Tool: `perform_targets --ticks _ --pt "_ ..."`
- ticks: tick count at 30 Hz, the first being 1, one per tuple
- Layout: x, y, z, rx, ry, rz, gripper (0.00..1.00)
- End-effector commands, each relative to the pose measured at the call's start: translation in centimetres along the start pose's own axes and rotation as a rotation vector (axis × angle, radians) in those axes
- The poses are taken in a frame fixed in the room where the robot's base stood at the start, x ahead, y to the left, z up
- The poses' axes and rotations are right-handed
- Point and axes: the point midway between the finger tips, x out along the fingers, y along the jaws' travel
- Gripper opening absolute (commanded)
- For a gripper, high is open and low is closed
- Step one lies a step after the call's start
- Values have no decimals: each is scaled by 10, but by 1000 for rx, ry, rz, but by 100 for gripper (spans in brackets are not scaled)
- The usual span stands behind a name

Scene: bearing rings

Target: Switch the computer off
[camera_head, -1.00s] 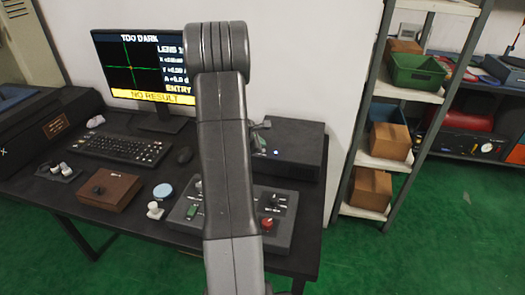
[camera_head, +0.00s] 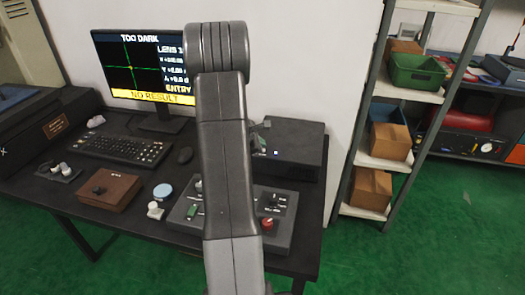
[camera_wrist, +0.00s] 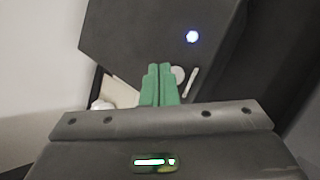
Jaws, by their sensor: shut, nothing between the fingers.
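The computer (camera_head: 300,142) is a dark box at the right back of the desk, with a small light (camera_head: 276,152) lit on its front. In the wrist view the computer (camera_wrist: 150,30) fills the top, its light (camera_wrist: 193,36) glowing bluish white. A pale round spot (camera_wrist: 179,74) and a short pale bar sit just right of my fingertips. My gripper (camera_wrist: 159,70) is shut and empty, its green fingers over the computer's lower edge in that view; I cannot tell whether they touch it. In the head view my arm hides most of the gripper.
The monitor (camera_head: 142,66) reads "TOO DARK" and "NO RESULT". A shelf (camera_head: 372,162) with boxes stands at right.

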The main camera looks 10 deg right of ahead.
Motion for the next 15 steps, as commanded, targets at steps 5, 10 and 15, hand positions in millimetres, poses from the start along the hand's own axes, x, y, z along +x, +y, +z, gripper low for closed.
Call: perform_targets --ticks 5,10,15 --pt "1 0 -1 0 0 0 0" --pt "4 -3 -3 0 0 1 0" --pt "6 -4 -5 1 0 1 0"
